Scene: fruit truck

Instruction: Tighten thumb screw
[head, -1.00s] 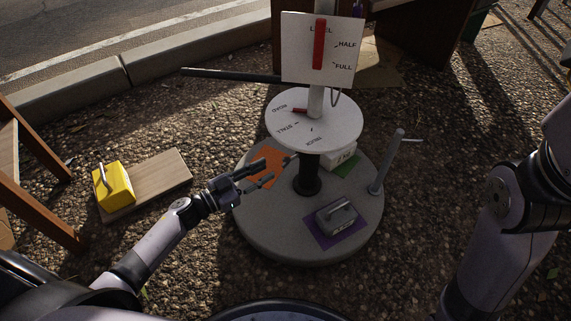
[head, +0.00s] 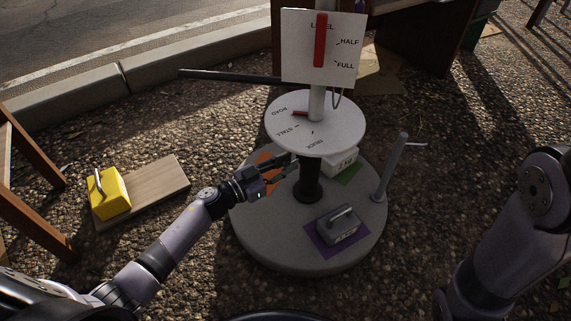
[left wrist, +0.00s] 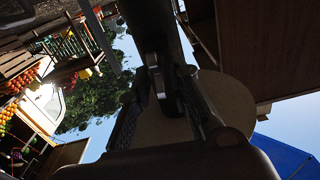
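A post stands on a round grey base (head: 262,235); its lower sleeve (head: 308,185) is black and its upper part light grey. A round disc (head: 340,125) marked ROAD, STALL and TRUCK, with a red pointer (head: 299,113), sits on it. I cannot make out the thumb screw clearly. My left gripper (head: 293,166) is open, fingers toward the black sleeve below the disc's left edge. In the left wrist view the spread fingers (left wrist: 160,105) point up at the disc's underside (left wrist: 233,100), with a dark post-like shape between them; contact is unclear. My right gripper is out of view.
A sign (head: 345,62) with a red lever (head: 320,40) and a dark bar (head: 225,75) are higher on the post. Weights (head: 337,228) (head: 342,163) and an upright rod (head: 390,168) stand on the base. A yellow weight (head: 109,196) sits on a board (head: 160,182) at left.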

